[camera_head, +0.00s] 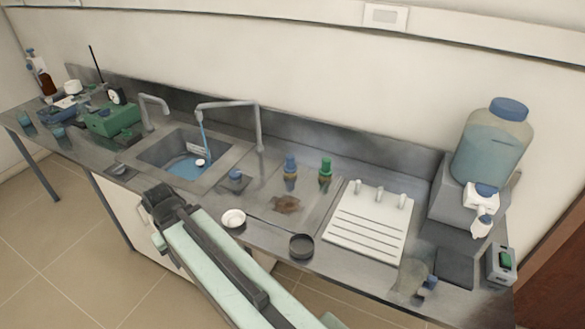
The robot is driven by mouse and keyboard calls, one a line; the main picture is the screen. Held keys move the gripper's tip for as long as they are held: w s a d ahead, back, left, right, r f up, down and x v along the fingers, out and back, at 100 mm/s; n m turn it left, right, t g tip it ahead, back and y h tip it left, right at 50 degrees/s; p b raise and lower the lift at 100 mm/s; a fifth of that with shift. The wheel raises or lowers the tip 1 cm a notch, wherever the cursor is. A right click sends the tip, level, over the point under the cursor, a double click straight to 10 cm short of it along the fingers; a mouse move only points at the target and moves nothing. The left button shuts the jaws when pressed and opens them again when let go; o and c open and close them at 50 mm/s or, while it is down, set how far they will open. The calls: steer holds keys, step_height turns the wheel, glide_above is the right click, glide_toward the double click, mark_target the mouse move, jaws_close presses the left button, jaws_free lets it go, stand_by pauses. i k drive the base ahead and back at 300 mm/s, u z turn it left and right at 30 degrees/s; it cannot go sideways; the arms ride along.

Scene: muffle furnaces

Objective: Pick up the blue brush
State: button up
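No thing shows clearly as a blue brush at this size. A thin blue strip (202,133) runs down from the tall tap spout into the sink (233,155); I cannot tell if it is a brush handle or water. A small grey piece (196,147) and a small white piece (200,162) show beside its lower end, over the blue sink floor. My arm reaches up from the bottom edge, and its dark end, my gripper (156,203), is in front of the counter's front edge, left of and below the sink. Its fingers are not clear, so open or shut cannot be told.
A small blue-topped item (235,175) stands right of the sink. A white bowl (233,218) and a dark round pan (301,246) lie near the front edge. Blue and green bottles (325,172), a white ribbed board (368,222) and a large water jug (492,148) stand right.

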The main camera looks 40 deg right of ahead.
mark_target(290, 167)
steer(key=z, duration=0.05)
steer(key=i, duration=0.95)
steer(key=u, duration=0.05)
